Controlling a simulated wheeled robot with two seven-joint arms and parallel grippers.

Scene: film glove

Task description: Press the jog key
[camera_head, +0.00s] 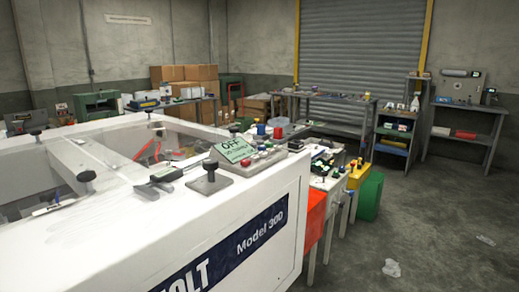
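A white machine (150,220) marked "Model 300" fills the left and front. On its top right corner is a small control panel (262,160) with red, blue and other coloured buttons. A green card (233,150) reading "OFF" stands at the panel's left side and hides part of it. A red button (278,132) and a blue button (261,128) stick up at its far side. The keys are too small to read, so I cannot tell which one is the jog key. Neither of my grippers is in view.
A dark hand tool (166,174) and a black-knobbed post (209,172) are on the machine's top, left of the panel. A cluttered bench (318,183) stands just beyond the machine, with an orange-red bin (314,218) beside it. Floor (440,230) is mostly clear at right, with scraps.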

